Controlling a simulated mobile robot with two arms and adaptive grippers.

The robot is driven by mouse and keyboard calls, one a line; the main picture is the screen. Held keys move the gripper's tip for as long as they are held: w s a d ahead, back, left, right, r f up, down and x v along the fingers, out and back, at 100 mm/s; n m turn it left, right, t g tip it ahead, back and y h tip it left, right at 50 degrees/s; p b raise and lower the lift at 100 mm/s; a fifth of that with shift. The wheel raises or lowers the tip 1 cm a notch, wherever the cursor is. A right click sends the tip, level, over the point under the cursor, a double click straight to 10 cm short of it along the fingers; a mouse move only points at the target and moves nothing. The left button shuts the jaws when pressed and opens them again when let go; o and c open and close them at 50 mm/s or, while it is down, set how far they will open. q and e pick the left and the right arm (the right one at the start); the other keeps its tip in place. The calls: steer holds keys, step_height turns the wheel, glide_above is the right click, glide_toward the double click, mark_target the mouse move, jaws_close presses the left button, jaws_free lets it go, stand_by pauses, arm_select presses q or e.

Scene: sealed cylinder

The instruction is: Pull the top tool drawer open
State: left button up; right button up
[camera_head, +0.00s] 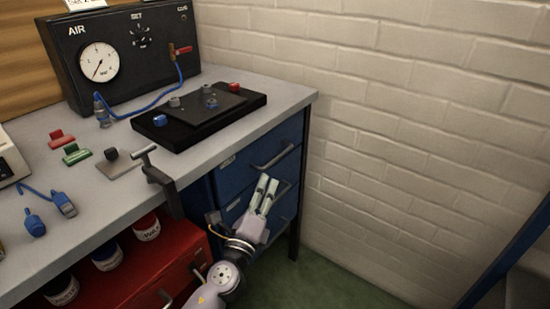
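The top tool drawer (288,137) is blue, under the right end of the bench, and its front looks flush with the cabinet. Its grey bar handle (273,158) runs across the front. A second blue drawer lies below it, partly hidden by my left gripper. My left gripper (268,181) reaches up from below, with its two pale fingers pointing at the drawer fronts. A narrow gap shows between the fingers and nothing is seen in it. The fingertips appear just below the top handle, apart from it. My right gripper is not in view.
A grey clamp (160,175) hangs over the bench edge left of the drawers. A red cabinet (165,262) with several containers stands below. A white brick wall (400,120) is at the right. Green floor (325,285) is clear beside the bench. A blue post (512,250) stands far right.

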mark_target(275, 158)
arm_select(q)
steer(key=x, duration=0.9)
steer(key=shift+w+d+b, duration=0.1)
steer(key=shift+w+b, duration=0.2)
steer(key=shift+b, duration=0.1)
steer(key=shift+w+d+r, duration=0.1)
steer(key=shift+w+d, duration=0.05)
steer(key=shift+w, duration=0.25)
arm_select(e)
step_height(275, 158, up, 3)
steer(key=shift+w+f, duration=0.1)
arm_select(q)
steer(key=shift+c, duration=0.6)
jaws_close()
